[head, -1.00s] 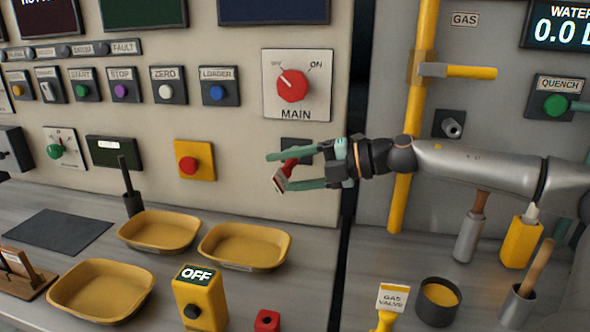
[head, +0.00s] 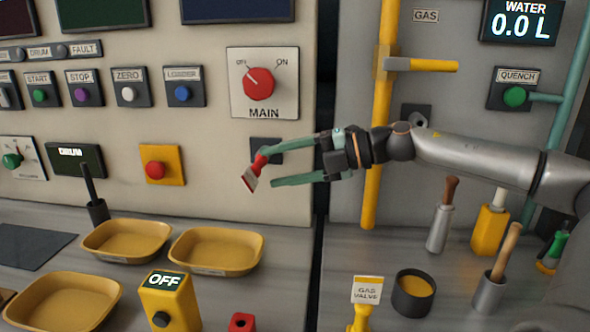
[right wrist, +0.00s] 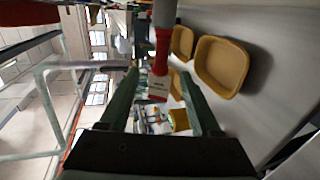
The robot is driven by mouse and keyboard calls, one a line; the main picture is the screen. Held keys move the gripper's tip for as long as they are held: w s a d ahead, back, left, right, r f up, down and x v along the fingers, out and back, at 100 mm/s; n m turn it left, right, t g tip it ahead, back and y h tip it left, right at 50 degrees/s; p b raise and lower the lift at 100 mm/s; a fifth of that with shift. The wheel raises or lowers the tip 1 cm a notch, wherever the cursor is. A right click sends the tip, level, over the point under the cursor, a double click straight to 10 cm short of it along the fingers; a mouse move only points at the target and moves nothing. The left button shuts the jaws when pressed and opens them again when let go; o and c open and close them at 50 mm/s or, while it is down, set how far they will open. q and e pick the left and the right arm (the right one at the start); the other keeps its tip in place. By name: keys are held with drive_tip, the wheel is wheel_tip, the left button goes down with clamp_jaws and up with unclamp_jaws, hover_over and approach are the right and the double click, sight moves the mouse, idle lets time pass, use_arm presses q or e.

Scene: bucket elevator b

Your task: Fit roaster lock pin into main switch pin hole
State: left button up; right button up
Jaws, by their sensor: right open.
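The red lock pin (head: 261,162) with its white tag (head: 250,181) shows at the dark plate (head: 266,146) below the MAIN switch (head: 259,84). The pin's inner end and the hole itself are hidden, so I cannot tell how deep it sits. My right gripper (head: 267,167) is open, its two green fingers apart, with the tips close to the pin. In the right wrist view the red pin (right wrist: 162,52) lies beyond and between the open fingertips, with its tag hanging. The MAIN switch knob points toward OFF. My left gripper is not in view.
A yellow gas pipe (head: 390,130) with a grey-and-yellow handle (head: 420,65) stands behind my right arm. Yellow trays (head: 217,250), an OFF box (head: 168,300) and a dark cup (head: 413,293) stand on the counter below. Open air surrounds the gripper's underside.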

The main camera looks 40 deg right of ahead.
drive_tip(key=shift+b+v, duration=0.35)
drive_tip(key=shift+v, duration=0.95)
